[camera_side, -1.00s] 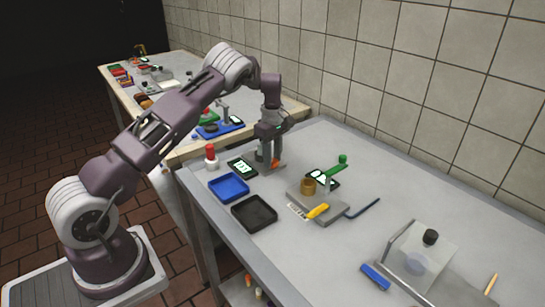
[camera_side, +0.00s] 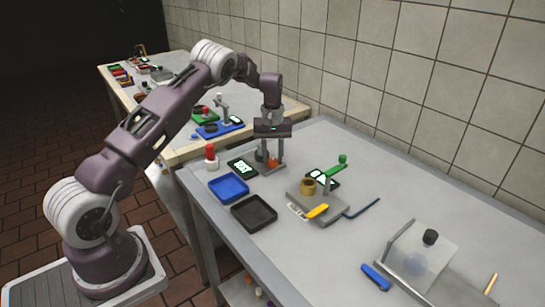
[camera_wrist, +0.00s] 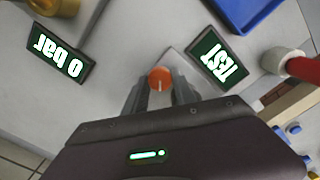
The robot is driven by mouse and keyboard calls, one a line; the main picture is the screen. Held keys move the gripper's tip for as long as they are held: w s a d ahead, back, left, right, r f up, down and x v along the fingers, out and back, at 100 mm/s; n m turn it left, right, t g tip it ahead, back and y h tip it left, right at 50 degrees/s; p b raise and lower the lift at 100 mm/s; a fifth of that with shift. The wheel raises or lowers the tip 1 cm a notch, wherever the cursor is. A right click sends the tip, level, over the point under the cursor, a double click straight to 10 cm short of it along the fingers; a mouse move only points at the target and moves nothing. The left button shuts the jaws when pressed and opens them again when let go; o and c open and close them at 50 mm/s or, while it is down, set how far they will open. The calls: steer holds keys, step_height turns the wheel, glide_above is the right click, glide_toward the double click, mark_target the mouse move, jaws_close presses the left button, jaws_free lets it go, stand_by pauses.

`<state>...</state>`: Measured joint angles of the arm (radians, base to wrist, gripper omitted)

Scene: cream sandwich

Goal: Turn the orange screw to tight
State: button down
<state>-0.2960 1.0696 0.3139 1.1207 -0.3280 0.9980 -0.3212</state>
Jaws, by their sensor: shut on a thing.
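The orange screw (camera_wrist: 160,78) shows as a round orange head between my two fingertips in the wrist view. It also shows as a small orange spot (camera_side: 272,163) low between the fingers in the side view. My gripper (camera_side: 270,158) points straight down and is shut on the screw. The wrist view shows my gripper (camera_wrist: 160,92) with a finger on each side of the head. The screw's shaft and what it sits in are mostly hidden by the fingers.
A small display (camera_side: 242,167) lies left of the gripper. Another display (camera_wrist: 61,59) reads "0 bar". A red-topped white piece (camera_side: 211,156), a blue tray (camera_side: 229,187) and a black tray (camera_side: 254,214) stand nearby. A grey block fixture with a green-ended lever (camera_side: 342,159) is to the right.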

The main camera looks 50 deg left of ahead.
mark_target(273, 160)
steer(key=shift+r+m, duration=0.1)
steer(key=shift+m, duration=1.1)
steer(key=c, duration=1)
jaws_free()
step_height(273, 160, up, 7)
